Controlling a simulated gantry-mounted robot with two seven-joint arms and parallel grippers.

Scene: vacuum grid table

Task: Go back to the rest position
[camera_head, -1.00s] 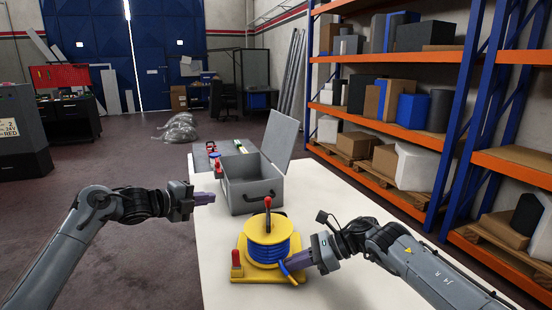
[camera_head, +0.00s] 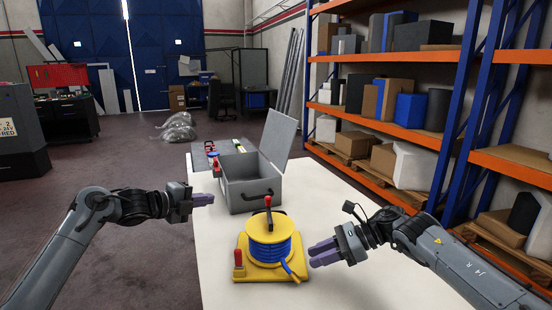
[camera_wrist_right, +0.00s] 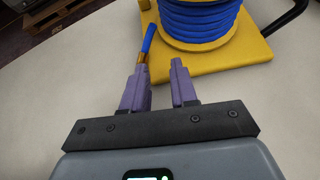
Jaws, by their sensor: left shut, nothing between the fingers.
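My left gripper (camera_head: 208,199) is shut and empty, held by the left edge of the table near the grey toolbox. My right gripper (camera_head: 312,255) is open and empty, just right of the yellow reel (camera_head: 266,229) wound with blue hose (camera_head: 262,252). In the right wrist view the purple fingers (camera_wrist_right: 158,72) stand apart with nothing between them. The free hose end (camera_wrist_right: 148,38), with a brass-coloured tip, lies just ahead of the left finger. I cannot tell whether they touch.
The grey toolbox (camera_head: 250,193) stands open behind the reel on the white table (camera_head: 340,210). Small tools lie beside it at the left. Orange and blue shelving (camera_head: 400,125) with boxes runs along the right. The table right of the toolbox is clear.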

